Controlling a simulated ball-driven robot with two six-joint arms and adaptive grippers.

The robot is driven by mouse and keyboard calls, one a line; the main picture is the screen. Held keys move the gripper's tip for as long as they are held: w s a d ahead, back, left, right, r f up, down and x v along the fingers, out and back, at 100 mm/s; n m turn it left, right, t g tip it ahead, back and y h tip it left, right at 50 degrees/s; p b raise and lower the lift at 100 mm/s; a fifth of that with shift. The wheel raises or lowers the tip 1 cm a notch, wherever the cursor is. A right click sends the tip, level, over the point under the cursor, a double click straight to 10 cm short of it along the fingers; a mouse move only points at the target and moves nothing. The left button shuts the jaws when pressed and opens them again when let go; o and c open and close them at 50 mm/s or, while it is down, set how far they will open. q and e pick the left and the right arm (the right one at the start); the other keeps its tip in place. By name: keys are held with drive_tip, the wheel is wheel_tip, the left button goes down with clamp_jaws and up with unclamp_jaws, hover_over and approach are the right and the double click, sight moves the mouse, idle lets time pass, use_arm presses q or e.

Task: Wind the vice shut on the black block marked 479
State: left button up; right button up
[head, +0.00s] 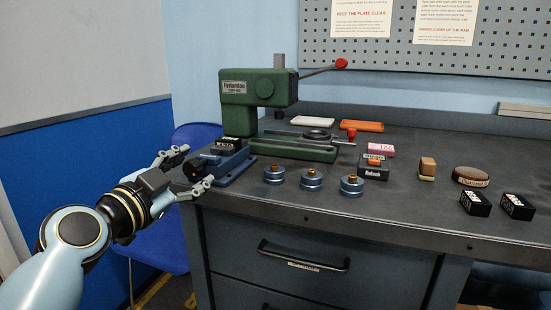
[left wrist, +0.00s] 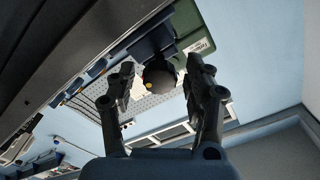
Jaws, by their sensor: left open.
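The blue vice (head: 238,166) sits at the bench's left front corner. A black block (head: 229,144) with white marking rests at its jaws; the number is too small to read, and I cannot tell whether the jaws touch it. The vice's dark round knob (head: 196,166) points left, toward my left gripper (head: 193,168). That gripper is open, with its fingers either side of the knob. In the left wrist view the knob (left wrist: 159,74) shows between the open fingers (left wrist: 160,66), with gaps on both sides. My right gripper is not in view.
A green press (head: 250,88) with a red-tipped lever stands behind the vice. Several blue round holders (head: 312,180) stand right of the vice. Two more black blocks (head: 475,203) lie at the right front. Pink, orange and brown pieces lie between. A blue chair (head: 160,240) is below left.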

use_arm(q)
drive_tip(key=shift+v, duration=2.8)
drive_tip(key=s+a+f+n+g+y, duration=0.1)
drive_tip(key=s+f+g, duration=0.2)
drive_tip(key=f, duration=0.9)
drive_tip(key=s+a+f+n+g+y, duration=0.1)
drive_tip(key=s+a+f+g+y, duration=0.15)
drive_tip(key=f, duration=1.05)
drive_tip(key=s+a+f+n+g, duration=0.1)
drive_tip(key=s+f+g, duration=0.1)
drive_tip(key=s+f, duration=0.5)
drive_tip(key=s+a+f+n+g, duration=0.15)
drive_tip(key=s+f, duration=0.35)
drive_tip(key=f, duration=0.5)
drive_tip(key=s+a+f+n+g+y, duration=0.1)
drive_tip(key=s+f, duration=0.4)
drive_tip(key=s, duration=0.6)
drive_tip(key=s+a+f+n+g+y, duration=0.1)
drive_tip(key=s+a+f+n+g, duration=0.2)
drive_tip(key=s, duration=0.9)
drive_tip(key=s+a+f+n+g+y, duration=0.1)
drive_tip(key=s+a+f+n+g, duration=0.1)
drive_tip(key=s+f, duration=0.7)
drive_tip(key=s+a+g, duration=0.1)
drive_tip(key=s, duration=0.2)
drive_tip(key=shift+s+a+g, duration=0.25)
drive_tip(key=shift+g, duration=0.05)
